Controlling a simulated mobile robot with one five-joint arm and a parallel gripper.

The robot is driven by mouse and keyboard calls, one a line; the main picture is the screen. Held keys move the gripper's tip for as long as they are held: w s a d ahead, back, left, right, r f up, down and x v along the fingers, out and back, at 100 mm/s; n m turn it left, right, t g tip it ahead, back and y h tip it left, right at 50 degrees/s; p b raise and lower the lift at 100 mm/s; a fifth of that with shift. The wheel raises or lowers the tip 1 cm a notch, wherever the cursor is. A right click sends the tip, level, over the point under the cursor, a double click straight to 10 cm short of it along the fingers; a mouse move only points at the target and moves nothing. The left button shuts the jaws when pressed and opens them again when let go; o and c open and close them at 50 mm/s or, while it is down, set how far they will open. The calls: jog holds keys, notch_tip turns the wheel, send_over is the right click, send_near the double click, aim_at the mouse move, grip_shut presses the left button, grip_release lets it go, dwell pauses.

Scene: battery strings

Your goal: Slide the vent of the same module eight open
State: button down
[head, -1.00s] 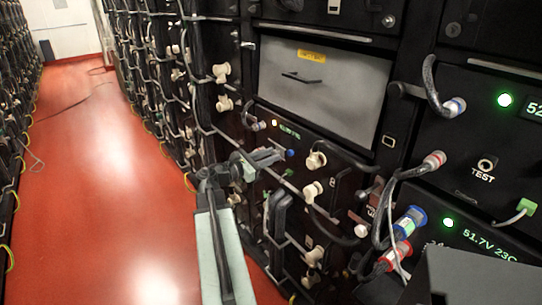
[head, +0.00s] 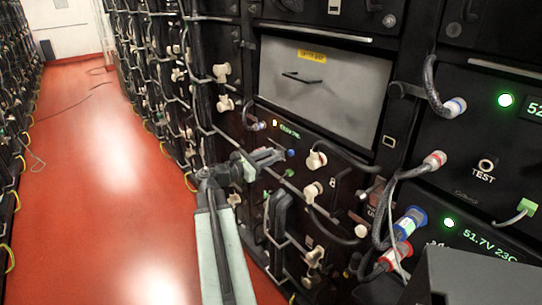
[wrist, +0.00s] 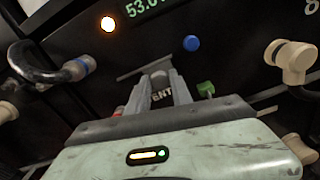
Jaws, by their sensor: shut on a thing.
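The module (head: 330,150) with a small green display is in the middle of the head view, under a grey panel. In the wrist view its display (wrist: 147,8) reads about 53. Below it is a dark slot (wrist: 131,74) with a small grey vent tab (wrist: 159,80). Lettering under the tab shows "ENT", the rest hidden by a finger. My gripper (wrist: 162,84) is shut on the tab, one finger on each side. In the head view my gripper (head: 272,157) is at the module's front, and the tab is too small to make out.
A blue button (wrist: 192,43) and a cream plug (wrist: 291,60) sit right of the slot. Cables and plugs (head: 314,190) crowd the rack. The red aisle floor (head: 110,180) is mostly clear on the left.

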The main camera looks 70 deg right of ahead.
jog(key=shift+s+f, duration=0.1)
jog(key=shift+s, duration=0.05)
jog(key=w, duration=0.1)
jog(key=w+d, duration=0.2)
jog(key=w, duration=0.1)
jog(key=shift+d, duration=0.25)
jog(key=c, duration=1.1)
grip_release()
jog(key=v, duration=0.8)
jog(key=shift+s, duration=0.1)
